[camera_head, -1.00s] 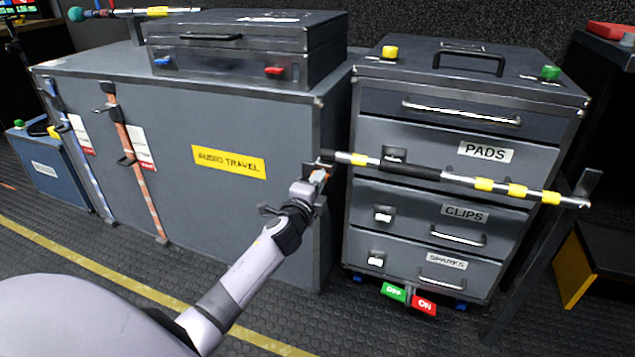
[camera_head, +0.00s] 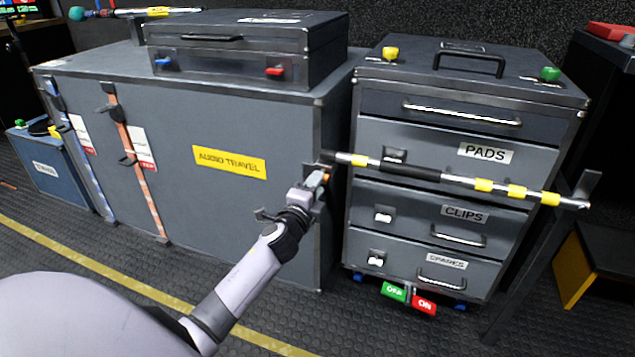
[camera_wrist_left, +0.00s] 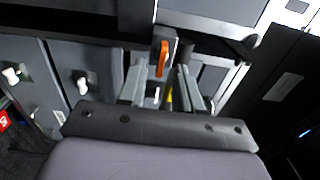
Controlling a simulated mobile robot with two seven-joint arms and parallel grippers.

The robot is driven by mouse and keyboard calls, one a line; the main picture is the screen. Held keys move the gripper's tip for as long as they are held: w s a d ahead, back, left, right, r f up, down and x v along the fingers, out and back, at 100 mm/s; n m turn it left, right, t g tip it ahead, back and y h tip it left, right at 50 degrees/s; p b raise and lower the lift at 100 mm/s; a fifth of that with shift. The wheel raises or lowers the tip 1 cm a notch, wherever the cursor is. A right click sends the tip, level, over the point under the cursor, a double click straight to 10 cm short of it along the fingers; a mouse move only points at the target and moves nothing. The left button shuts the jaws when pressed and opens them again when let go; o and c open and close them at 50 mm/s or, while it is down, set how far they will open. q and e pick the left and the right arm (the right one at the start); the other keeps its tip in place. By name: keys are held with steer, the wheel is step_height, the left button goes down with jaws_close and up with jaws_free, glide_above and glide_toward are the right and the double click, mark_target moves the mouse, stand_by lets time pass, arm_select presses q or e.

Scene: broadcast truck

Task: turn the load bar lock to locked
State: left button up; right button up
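The load bar (camera_head: 440,175) is a black and silver bar with yellow bands, running across the front of the drawer cabinet. Its lock is a small orange lever (camera_wrist_left: 162,58) on a bracket at the bar's left end, by the grey case's right edge; in the head view the lever (camera_head: 325,177) is partly hidden by my gripper. My left gripper (camera_head: 315,182) is right at the lever. In the left wrist view its two fingers (camera_wrist_left: 160,85) are apart, with the lever showing upright in line with the gap, just beyond the tips. I see no contact. My right gripper is out of view.
The drawer cabinet (camera_head: 375,265) stands right of the big grey case (camera_head: 220,215). A dark post (camera_head: 525,260) meets the bar's right end. A flat case (camera_head: 245,40) lies on top of the grey case. Open floor (camera_head: 110,290) lies in front.

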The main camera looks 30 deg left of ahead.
arm_select(q)
steer(key=shift+p+v, duration=0.55)
steer(key=shift+v, duration=2.25)
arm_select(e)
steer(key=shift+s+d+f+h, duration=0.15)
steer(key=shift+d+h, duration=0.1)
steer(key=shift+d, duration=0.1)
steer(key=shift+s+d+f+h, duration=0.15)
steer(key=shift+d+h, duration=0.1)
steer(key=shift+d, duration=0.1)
arm_select(q)
steer(key=shift+w, duration=0.1)
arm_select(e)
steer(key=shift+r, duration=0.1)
